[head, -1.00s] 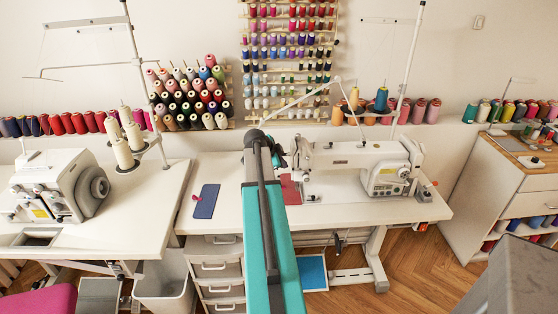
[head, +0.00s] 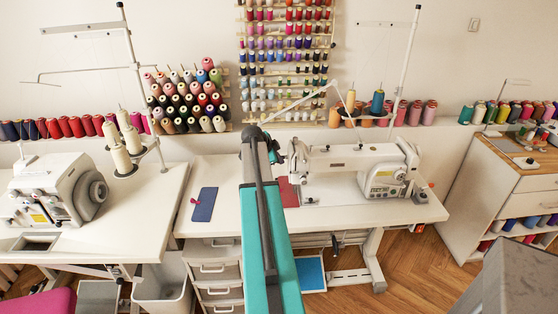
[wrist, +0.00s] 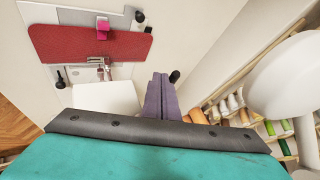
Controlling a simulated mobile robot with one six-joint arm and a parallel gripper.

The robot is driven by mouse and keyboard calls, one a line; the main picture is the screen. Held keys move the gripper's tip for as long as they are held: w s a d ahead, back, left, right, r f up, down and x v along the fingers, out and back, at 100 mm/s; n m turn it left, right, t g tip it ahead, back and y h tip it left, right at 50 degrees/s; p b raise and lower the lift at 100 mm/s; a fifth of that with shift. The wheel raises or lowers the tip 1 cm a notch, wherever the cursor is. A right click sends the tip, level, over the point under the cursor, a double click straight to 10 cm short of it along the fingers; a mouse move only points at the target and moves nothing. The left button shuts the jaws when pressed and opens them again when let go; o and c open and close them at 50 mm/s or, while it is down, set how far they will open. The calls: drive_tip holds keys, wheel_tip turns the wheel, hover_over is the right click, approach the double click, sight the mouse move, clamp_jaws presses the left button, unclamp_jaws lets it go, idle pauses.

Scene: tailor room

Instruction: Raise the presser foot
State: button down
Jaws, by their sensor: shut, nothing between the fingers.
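The white sewing machine (head: 340,158) stands on the middle table, right of my arm in the head view. A red cloth piece (head: 288,190) lies by its needle end. In the wrist view the red cloth (wrist: 75,44) lies across the upper left, with a pink clip (wrist: 103,27) on it. A small metal part, perhaps the presser foot (wrist: 102,63), is at its lower edge; I cannot see clearly whether it is raised. My gripper (wrist: 160,76) is shut and empty, right of the cloth. In the head view my arm mostly hides it. I cannot make out a lifting lever.
A blue cloth (head: 204,204) lies on the table left of my arm. A second machine (head: 55,190) stands on the left table. Thread stands rise behind both machines, and spools (head: 190,100) line the wall. A wooden-topped cabinet (head: 500,185) stands at right.

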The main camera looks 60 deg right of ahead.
drive_tip(key=shift+w+d+r+m+t+h+b, duration=0.15)
drive_tip(key=shift+t+h+b, duration=0.25)
drive_tip(key=shift+b, duration=1.65)
drive_tip(key=shift+s+d+m+t+h+b, duration=0.15)
drive_tip(key=shift+h+b, duration=0.45)
drive_tip(key=shift+b, duration=1.4)
drive_tip(key=h+b, duration=0.1)
drive_tip(key=b, duration=0.3)
drive_tip(key=r+t+h+b, duration=0.1)
drive_tip(key=b, duration=0.4)
drive_tip(key=shift+w+d+m, duration=0.1)
drive_tip(key=shift+w+m, duration=0.2)
drive_tip(key=h+b, duration=0.2)
drive_tip(key=b, duration=0.6)
drive_tip(key=r+m+t+h+b, duration=0.1)
drive_tip(key=b, duration=0.7)
drive_tip(key=shift+d+r+t+h, duration=0.1)
drive_tip(key=shift+r+t+h, duration=0.2)
drive_tip(key=shift+h, duration=0.1)
drive_tip(key=shift+r, duration=0.35)
drive_tip(key=shift+f, duration=0.15)
drive_tip(key=s+a+f+b, duration=0.2)
drive_tip(key=a+f, duration=0.3)
drive_tip(key=a, duration=0.5)
drive_tip(key=shift+f+b, duration=0.4)
